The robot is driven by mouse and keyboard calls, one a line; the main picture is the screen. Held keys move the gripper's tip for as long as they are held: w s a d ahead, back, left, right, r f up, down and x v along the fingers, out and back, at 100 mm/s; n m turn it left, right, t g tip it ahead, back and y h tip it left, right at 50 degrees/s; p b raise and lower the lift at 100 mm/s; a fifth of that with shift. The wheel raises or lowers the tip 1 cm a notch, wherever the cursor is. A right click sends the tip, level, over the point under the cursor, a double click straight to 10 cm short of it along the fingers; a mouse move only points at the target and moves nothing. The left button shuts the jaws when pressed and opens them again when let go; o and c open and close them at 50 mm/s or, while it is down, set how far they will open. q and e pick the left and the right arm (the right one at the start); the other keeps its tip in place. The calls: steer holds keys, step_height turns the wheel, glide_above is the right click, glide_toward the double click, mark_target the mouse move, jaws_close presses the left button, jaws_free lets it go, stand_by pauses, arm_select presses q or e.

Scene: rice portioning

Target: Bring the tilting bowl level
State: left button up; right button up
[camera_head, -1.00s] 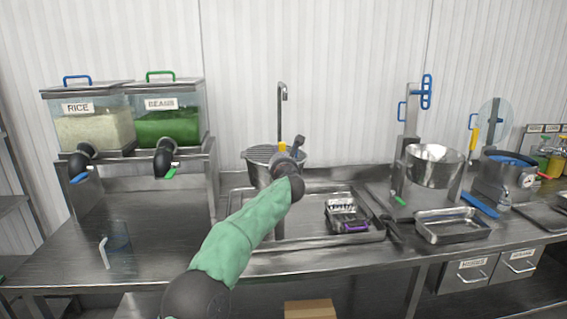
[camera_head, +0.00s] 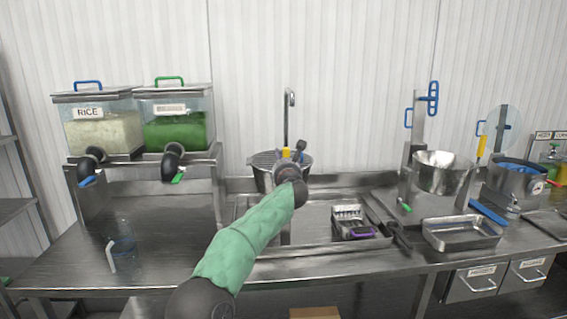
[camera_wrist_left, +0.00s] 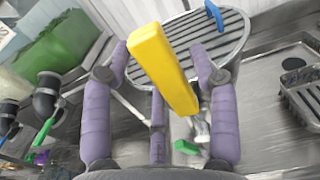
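A round metal bowl with a slatted top (camera_head: 262,160) stands at the back of the sink, partly hidden by my left gripper (camera_head: 291,165). Its slatted top fills the upper middle of the left wrist view (camera_wrist_left: 222,40). A yellow handle (camera_wrist_left: 160,65) lies between my left gripper's purple fingers (camera_wrist_left: 160,75). The fingers are spread, with no clear grip on the handle. I cannot tell which bowl tilts. My right gripper is not in view.
The rice dispenser (camera_head: 103,130) and beans dispenser (camera_head: 178,130) stand at the left. A purple-handled basket (camera_head: 350,218) lies in the sink. A metal tray (camera_head: 462,234) and a pot (camera_head: 514,178) are at the right. The front left counter is mostly clear.

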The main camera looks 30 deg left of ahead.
arm_select(q)
steer(key=v, duration=1.2)
stand_by(0.7)
